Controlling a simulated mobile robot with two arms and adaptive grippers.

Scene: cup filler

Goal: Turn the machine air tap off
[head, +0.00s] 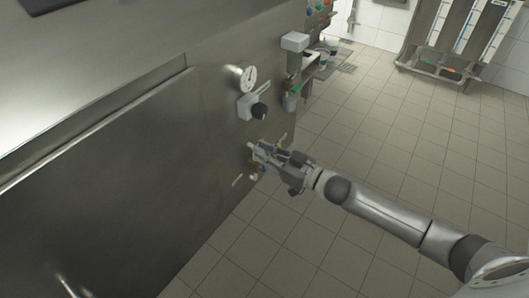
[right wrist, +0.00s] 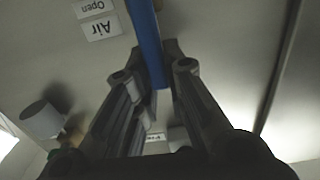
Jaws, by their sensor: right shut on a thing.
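The air tap's blue handle (right wrist: 148,42) shows in the right wrist view as a long bar running in from the top edge. My right gripper (right wrist: 157,62) is shut on this handle, with one finger on each side of it. In the head view my right gripper (head: 257,153) is against the steel machine panel, below the gauge, and hides most of the tap. An "Air" label (right wrist: 101,28) and an "Open" label (right wrist: 91,7) appear upside down beside the handle. My left gripper is not in view.
A round gauge (head: 245,78) and a regulator with a black knob (head: 259,111) stick out of the panel above my gripper. A white box (head: 294,41) stands farther back. The tiled floor (head: 400,130) to the right is open, with a rack (head: 455,45) at the back.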

